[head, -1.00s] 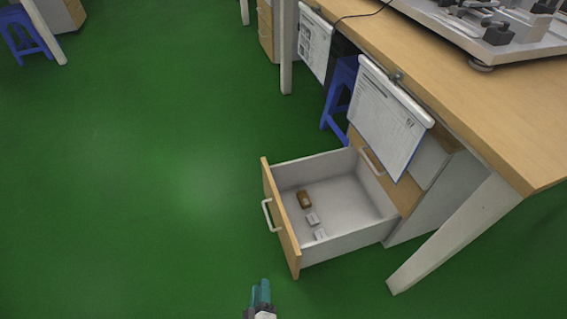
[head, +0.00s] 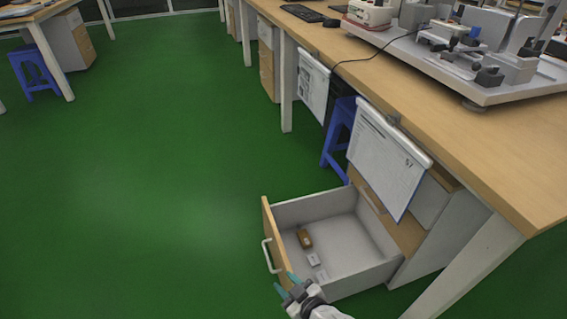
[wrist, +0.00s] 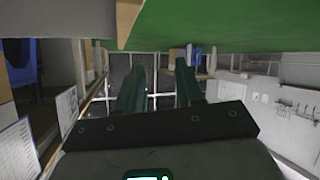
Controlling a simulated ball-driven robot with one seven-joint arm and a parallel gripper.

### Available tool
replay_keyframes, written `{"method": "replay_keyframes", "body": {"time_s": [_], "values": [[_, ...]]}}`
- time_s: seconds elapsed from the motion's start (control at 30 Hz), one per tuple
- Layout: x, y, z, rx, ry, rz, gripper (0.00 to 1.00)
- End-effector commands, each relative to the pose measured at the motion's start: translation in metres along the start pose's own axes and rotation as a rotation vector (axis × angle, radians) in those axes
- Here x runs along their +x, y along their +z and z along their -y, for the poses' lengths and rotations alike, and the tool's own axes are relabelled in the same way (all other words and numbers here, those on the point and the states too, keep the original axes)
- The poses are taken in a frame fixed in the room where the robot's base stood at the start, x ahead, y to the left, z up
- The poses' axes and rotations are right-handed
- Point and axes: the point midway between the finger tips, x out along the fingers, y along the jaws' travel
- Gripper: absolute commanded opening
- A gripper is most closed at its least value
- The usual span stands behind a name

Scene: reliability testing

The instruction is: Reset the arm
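My gripper (head: 284,286) is at the bottom of the head view, in front of the open drawer's near corner in the picture. Its two teal fingers stand apart. In the wrist view my gripper (wrist: 160,70) also has its fingers apart, with nothing between them. My arm comes in from the bottom edge and is mostly out of view.
An open drawer (head: 345,280) juts from the cabinet under the wooden bench (head: 455,135). It holds a brown block (head: 304,238) and small pale pieces (head: 314,259). A clipboard (head: 385,160) hangs above. Blue stools (head: 340,135) stand nearby. Green floor (head: 150,200) is clear at left.

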Motion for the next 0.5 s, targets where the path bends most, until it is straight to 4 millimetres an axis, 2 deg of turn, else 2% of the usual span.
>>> {"method": "replay_keyframes", "body": {"time_s": [0.03, 0.17, 0.23, 0.4, 0.5], "values": [[-0.02, 0.0, -0.015, 0.028, -0.001, 0.041, 0.37], [-0.076, 0.005, -0.046, 0.122, 0.011, 0.187, 0.37], [-0.112, 0.008, -0.061, 0.185, 0.041, 0.272, 0.37], [-0.193, 0.017, -0.085, 0.341, 0.144, 0.45, 0.37], [-0.233, 0.02, -0.092, 0.423, 0.208, 0.526, 0.37]]}}
